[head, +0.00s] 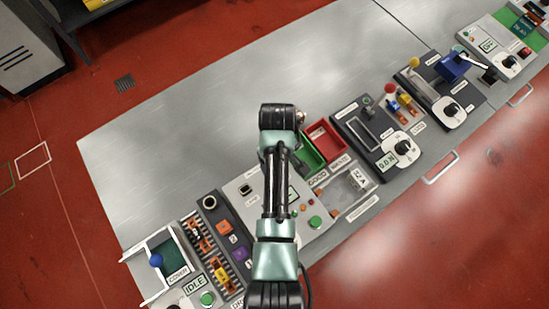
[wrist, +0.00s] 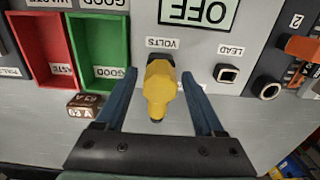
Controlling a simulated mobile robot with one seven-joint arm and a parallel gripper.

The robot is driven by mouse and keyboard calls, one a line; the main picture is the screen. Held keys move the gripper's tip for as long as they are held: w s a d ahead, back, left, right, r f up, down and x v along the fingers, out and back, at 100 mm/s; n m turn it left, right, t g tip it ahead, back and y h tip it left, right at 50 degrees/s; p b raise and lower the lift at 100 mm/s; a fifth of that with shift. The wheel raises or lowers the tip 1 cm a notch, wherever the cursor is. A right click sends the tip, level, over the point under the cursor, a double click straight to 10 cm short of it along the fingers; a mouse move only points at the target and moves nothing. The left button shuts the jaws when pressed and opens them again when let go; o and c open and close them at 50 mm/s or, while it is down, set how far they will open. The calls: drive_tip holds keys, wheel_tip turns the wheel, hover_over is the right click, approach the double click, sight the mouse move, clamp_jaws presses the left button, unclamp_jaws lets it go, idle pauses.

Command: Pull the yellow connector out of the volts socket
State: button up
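The yellow connector (wrist: 160,88) sits at the dark volts socket (wrist: 158,59), just below the VOLTS label (wrist: 163,43) in the wrist view, and points toward the camera. My gripper (wrist: 157,77) is open, with one blue finger on each side of the connector. A narrow gap shows between the connector and each finger. In the head view my arm covers the connector and the socket, and my gripper cannot be made out there.
An OFF display (wrist: 197,10) is above the socket. The LEAD socket (wrist: 227,73) is to the right. A green bin (wrist: 99,42) and a red bin (wrist: 50,45) are to the left, with a small brown block (wrist: 85,104) below them. The bench's back part (head: 190,120) is clear.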

clamp_jaws()
drive_tip(key=shift+r+p, duration=1.9)
drive_tip(key=shift+p, duration=0.15)
idle(0.3)
drive_tip(key=shift+r+p, duration=2.45)
